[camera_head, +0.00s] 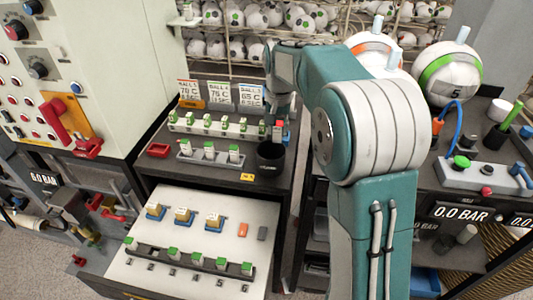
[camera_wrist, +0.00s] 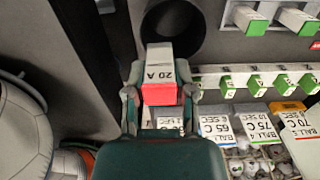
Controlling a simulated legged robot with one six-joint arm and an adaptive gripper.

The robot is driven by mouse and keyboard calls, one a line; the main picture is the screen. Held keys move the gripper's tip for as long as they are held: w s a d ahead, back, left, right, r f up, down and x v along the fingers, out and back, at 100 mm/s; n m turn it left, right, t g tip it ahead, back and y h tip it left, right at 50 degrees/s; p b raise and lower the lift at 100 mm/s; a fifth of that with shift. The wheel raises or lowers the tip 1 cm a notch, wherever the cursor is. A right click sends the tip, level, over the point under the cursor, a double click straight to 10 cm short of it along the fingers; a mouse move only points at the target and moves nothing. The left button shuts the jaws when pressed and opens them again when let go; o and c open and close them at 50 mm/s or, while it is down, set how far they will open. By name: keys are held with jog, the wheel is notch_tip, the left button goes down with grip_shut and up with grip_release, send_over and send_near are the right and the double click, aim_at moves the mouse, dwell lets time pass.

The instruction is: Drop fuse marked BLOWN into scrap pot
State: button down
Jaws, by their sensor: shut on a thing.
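My gripper (camera_wrist: 160,97) is shut on a fuse (camera_wrist: 160,72), a pale block with a red end, marked "20 A". No BLOWN lettering is readable on the side facing the wrist camera. The scrap pot, a black round cup (camera_head: 271,160), stands at the front right corner of the dark cabinet top; it also shows in the wrist view (camera_wrist: 180,18). In that view the fuse's far end overlaps the pot's near rim. Whether it is above the opening, I cannot tell. In the head view the red end shows just behind the pot.
A rack of green-ended fuses (camera_head: 206,124) and a grey holder with several more (camera_head: 212,160) are left of the pot. Signs (camera_head: 219,93) stand behind. An open white drawer (camera_head: 150,222) with fuses lies below. A small red tray (camera_head: 159,150) is at left.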

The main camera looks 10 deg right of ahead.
aim_at(276, 142)
jog(key=f, duration=0.4)
jog(key=shift+s+a+f, duration=0.15)
jog(key=shift+a+f, duration=0.05)
jog(key=shift+f, duration=0.2)
jog(key=shift+a+f, duration=0.25)
jog(key=shift+f, duration=0.2)
jog(key=shift+d+f, duration=0.1)
jog(key=shift+d, duration=0.55)
jog(key=shift+c, duration=1.9)
grip_release()
jog(key=shift+a, duration=0.45)
jog(key=r, duration=1.1)
jog(key=shift+a+r, duration=0.2)
jog(key=shift+d+r, duration=0.1)
jog(key=shift+r, duration=0.15)
